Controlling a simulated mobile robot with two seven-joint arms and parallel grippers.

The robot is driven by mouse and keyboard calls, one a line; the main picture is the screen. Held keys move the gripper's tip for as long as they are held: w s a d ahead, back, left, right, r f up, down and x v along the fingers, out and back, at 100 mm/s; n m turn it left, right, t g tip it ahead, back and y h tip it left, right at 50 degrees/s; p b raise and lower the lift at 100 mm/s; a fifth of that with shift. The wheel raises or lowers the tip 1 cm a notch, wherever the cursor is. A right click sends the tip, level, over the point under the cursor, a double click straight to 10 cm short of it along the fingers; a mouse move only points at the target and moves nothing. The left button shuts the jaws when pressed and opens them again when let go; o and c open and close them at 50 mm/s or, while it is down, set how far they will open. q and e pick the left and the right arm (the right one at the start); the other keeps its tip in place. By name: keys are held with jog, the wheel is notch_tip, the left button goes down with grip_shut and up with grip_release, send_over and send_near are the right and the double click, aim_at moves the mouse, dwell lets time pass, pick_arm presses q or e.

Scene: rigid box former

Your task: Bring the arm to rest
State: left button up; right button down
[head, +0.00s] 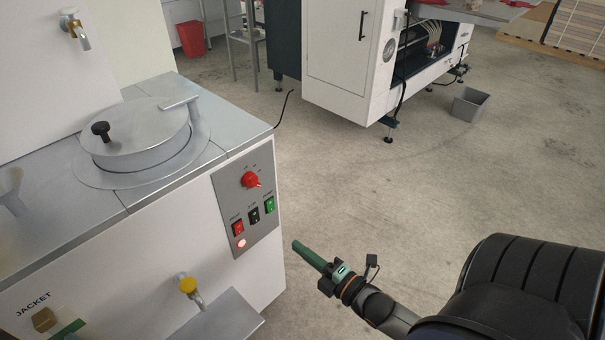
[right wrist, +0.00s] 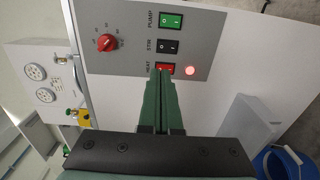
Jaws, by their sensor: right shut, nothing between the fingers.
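My right gripper (head: 297,246) has green fingers and shows at the lower middle of the head view, just right of the white machine's front. Its fingers are shut with nothing between them. In the right wrist view the closed fingertips (right wrist: 161,74) overlap the lower part of the red HEAT switch (right wrist: 166,68); in the head view a gap shows between the tips and the grey control panel (head: 262,222). A round lamp (head: 241,243) beside the red switch glows. My left gripper is not in view.
The machine has a lidded pot (head: 136,135) on top, a red knob (head: 250,180) and a yellow-handled tap (head: 188,286) low on its front. A blue bucket (right wrist: 284,164) shows in the right wrist view. A white cabinet machine (head: 340,50) stands behind; the floor between is open.

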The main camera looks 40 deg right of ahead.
dwell(0.3)
jog(key=s+a+f+m+g+y, duration=0.1)
jog(key=s+a+f+m+g, duration=0.25)
jog(key=a+m, duration=0.45)
jog(key=s+a+f+m+g+y, duration=0.1)
jog(key=s+a+f+m+g, duration=0.1)
jog(key=s+a+m+g, duration=0.4)
pick_arm(q)
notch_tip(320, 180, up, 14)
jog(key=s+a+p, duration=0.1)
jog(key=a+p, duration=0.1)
jog(key=p, duration=1.7)
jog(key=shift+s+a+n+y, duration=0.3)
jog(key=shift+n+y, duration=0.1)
pick_arm(e)
notch_tip(320, 180, up, 14)
jog(key=m+t+h, duration=0.1)
jog(key=m, duration=0.2)
jog(key=shift+s+a+f, duration=0.15)
jog(key=shift+s+f, duration=0.05)
jog(key=shift+s, duration=0.25)
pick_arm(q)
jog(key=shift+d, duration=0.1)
pick_arm(e)
jog(key=c, duration=1.6)
grip_release()
